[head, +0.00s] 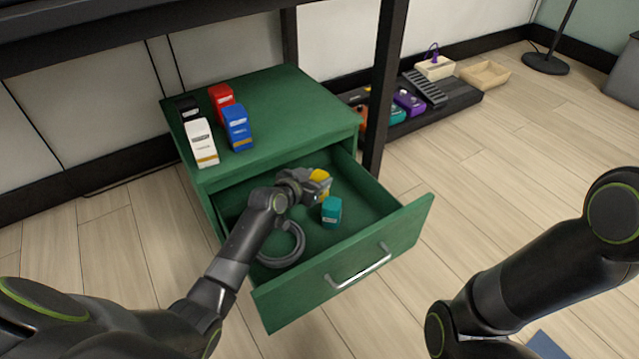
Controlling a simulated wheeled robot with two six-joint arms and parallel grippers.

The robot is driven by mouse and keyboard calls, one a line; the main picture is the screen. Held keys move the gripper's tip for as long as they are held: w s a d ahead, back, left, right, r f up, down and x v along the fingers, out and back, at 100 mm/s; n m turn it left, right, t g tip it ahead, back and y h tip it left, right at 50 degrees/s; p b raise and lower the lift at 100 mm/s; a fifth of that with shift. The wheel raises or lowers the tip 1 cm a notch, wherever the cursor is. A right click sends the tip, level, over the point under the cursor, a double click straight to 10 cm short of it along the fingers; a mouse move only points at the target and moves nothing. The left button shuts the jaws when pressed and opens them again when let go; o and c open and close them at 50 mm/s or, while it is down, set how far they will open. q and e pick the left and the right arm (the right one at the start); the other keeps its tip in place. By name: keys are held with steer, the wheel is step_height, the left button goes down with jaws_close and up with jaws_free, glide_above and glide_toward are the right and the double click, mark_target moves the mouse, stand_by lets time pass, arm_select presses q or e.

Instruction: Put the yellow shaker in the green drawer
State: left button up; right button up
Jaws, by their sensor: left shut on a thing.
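The green drawer (400,218) is pulled open from a green cabinet (290,100). My left arm reaches over the drawer, and its gripper (318,184) is shut on the yellow shaker (320,175), which shows only in part. The gripper and shaker are inside the drawer's outline, near its back. I cannot tell whether the shaker touches the drawer floor. A teal shaker (331,211) stands in the drawer just in front of the gripper. My right arm is at the right of the picture; its gripper is not visible.
A grey ring (282,262) lies in the drawer's left part. White (201,143), red (221,97), blue (237,128) and black (188,108) items stand on the cabinet top. A dark table leg (384,90) rises close by the cabinet's right side. A low pedal board (440,108) lies behind.

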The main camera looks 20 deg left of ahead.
arm_select(q)
steer(key=shift+w+d+f+b, duration=0.2)
steer(key=shift+w+f+b, duration=0.35)
steer(key=shift+w+f, duration=0.25)
steer(key=shift+f, duration=0.1)
steer(key=shift+f, duration=0.15)
steer(key=o, duration=1)
steer(key=shift+o, duration=0.2)
